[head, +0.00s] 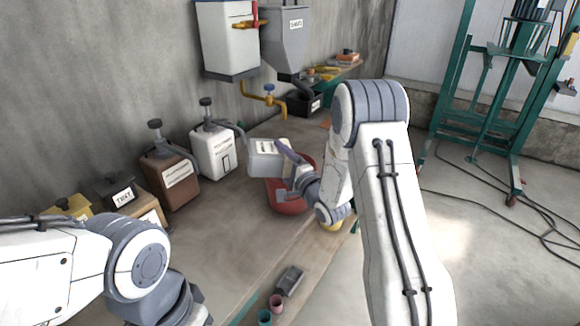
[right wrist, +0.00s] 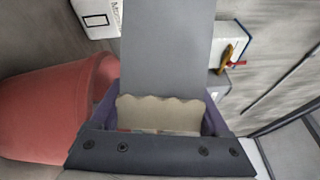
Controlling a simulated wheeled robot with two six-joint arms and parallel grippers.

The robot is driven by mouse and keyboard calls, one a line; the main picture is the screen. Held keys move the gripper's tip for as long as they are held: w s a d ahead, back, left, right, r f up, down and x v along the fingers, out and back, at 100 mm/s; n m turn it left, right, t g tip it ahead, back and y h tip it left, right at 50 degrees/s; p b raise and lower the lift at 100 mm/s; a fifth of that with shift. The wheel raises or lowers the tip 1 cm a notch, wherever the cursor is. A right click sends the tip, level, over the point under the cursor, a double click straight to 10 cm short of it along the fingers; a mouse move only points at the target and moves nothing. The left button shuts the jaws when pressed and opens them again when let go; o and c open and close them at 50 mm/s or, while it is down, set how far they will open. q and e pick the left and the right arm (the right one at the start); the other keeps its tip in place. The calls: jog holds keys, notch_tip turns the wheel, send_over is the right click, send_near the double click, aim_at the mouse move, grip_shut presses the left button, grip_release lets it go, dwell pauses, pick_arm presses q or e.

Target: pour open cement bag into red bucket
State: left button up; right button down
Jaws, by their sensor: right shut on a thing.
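The cement bag (head: 268,158) is a pale grey block with a white label in the head view. It lies tilted on its side over the rim of the red bucket (head: 288,205). My right gripper (head: 290,168) is shut on the bag. In the right wrist view the bag (right wrist: 165,50) shows as a grey panel with a torn, cream paper edge (right wrist: 160,112) between the fingers. The bucket (right wrist: 45,112) shows at the left there, beside the bag. The bucket's inside is hidden, so I cannot tell whether cement is falling. My left arm shows at lower left, its fingertips out of view.
Brown (head: 175,178) and white (head: 213,150) labelled containers stand along the wall, left of the bucket. Hoppers (head: 228,40) hang above. Small cups (head: 276,302) and a dark grey block (head: 289,280) sit near the bench's front edge. A green frame (head: 490,100) stands at right.

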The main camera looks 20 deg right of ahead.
jog(key=shift+s+d+r+m+t+h+b, duration=0.1)
jog(key=shift+d+m+t+b, duration=0.3)
jog(key=shift+m, duration=0.55)
jog(key=shift+w+d+r+m+t+h+b, duration=0.2)
jog(key=shift+m+b, duration=0.3)
jog(key=shift+m, duration=0.4)
jog(key=shift+s+d+r+m+t+b, duration=0.1)
jog(key=shift+s+d+m+t+b, duration=0.25)
jog(key=shift+m, duration=0.6)
dwell(1.3)
